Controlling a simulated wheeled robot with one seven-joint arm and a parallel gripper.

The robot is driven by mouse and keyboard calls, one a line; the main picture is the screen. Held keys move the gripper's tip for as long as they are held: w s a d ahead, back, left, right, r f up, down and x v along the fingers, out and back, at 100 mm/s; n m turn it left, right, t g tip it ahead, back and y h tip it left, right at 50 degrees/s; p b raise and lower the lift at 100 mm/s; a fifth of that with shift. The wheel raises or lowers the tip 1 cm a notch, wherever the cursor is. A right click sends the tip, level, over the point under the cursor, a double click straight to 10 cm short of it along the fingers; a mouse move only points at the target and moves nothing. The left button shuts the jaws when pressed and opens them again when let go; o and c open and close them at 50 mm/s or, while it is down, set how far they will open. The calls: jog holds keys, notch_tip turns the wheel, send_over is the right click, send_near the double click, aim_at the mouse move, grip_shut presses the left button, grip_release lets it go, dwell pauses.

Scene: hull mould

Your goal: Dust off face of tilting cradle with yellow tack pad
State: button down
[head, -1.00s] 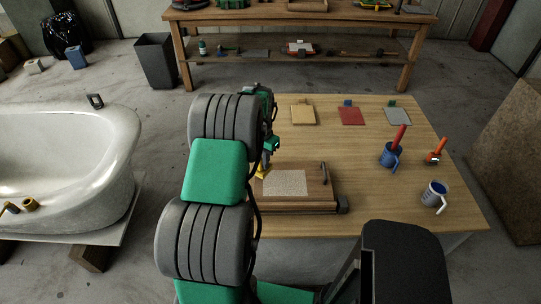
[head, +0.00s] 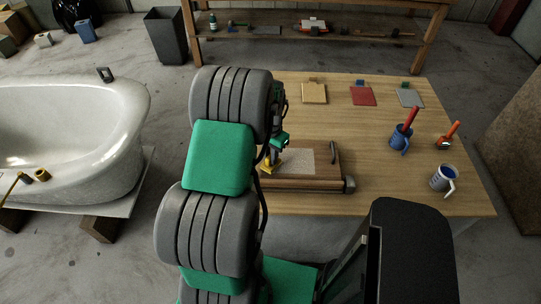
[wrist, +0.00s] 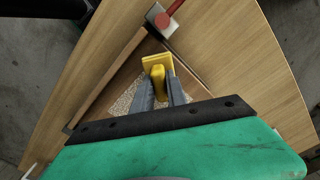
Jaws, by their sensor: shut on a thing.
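The tilting cradle (head: 300,184) is a brown wooden block on the near part of the table, with a pale speckled face (head: 299,161) on top. In the wrist view, part of the speckled face (wrist: 123,99) shows left of my fingers. My gripper (wrist: 160,84) is shut on the upright grip of the yellow tack pad (wrist: 156,62). In the head view, the yellow pad (head: 267,165) is at the left edge of the face, partly hidden by my arm. I cannot tell whether the pad touches the face.
Tan (head: 314,93), red (head: 362,96) and grey (head: 410,98) panels lie at the table's back. A blue mug with a red-handled tool (head: 400,138), an orange-handled tool (head: 450,135) and a white-and-blue mug (head: 441,179) stand right. A white tub (head: 75,125) is left.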

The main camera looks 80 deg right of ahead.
jog(key=shift+f+b, duration=0.6)
jog(key=shift+f, duration=0.2)
dwell(0.7)
